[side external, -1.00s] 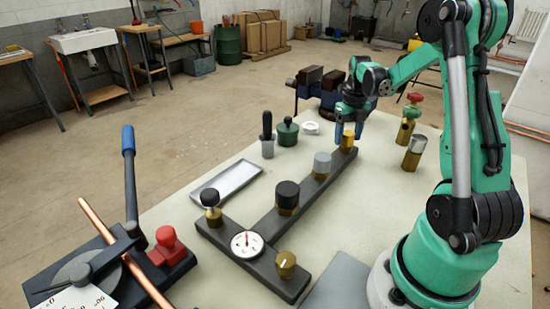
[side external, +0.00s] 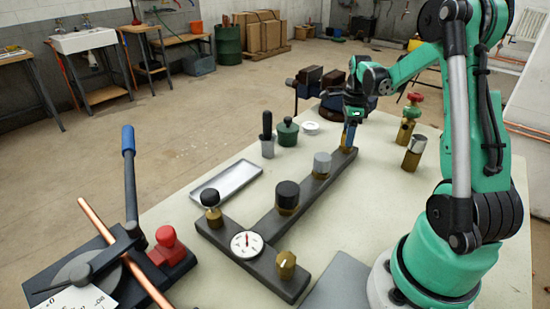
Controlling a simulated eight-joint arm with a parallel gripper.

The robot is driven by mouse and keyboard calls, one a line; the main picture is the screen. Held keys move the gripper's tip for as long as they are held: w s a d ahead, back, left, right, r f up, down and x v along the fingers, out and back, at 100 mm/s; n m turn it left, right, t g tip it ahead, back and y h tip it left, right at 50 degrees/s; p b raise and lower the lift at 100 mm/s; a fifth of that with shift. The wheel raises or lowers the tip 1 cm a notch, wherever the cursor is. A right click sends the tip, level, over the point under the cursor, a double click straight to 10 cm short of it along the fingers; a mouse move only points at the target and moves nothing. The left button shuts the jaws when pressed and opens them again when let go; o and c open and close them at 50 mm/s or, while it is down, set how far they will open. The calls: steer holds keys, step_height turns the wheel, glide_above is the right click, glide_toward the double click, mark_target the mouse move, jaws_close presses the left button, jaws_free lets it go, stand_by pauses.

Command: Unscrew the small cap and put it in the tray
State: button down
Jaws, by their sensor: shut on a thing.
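My gripper (side external: 350,136) is at the far end of the dark manifold bar (side external: 321,186), pointing down over the last fitting. The brass part of that fitting (side external: 346,150) shows just below the fingers, at the bar. I cannot tell whether the cap is still threaded on or lifted. The shallow grey metal tray (side external: 226,181) lies empty on the bench, left of the bar.
The bar also carries a grey cap (side external: 322,162), a black cap (side external: 287,194), a black-topped valve (side external: 211,205), a gauge (side external: 247,244) and a brass knob (side external: 286,264). A green pot (side external: 288,133) and white ring (side external: 311,128) stand behind the tray. Brass fittings (side external: 414,150) stand right.

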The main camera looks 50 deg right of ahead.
steer(key=n, duration=0.5)
steer(key=shift+n, duration=0.3)
steer(key=n, duration=0.8)
steer(key=shift+n, duration=0.4)
steer(key=n, duration=0.4)
steer(key=c, duration=0.6)
jaws_free()
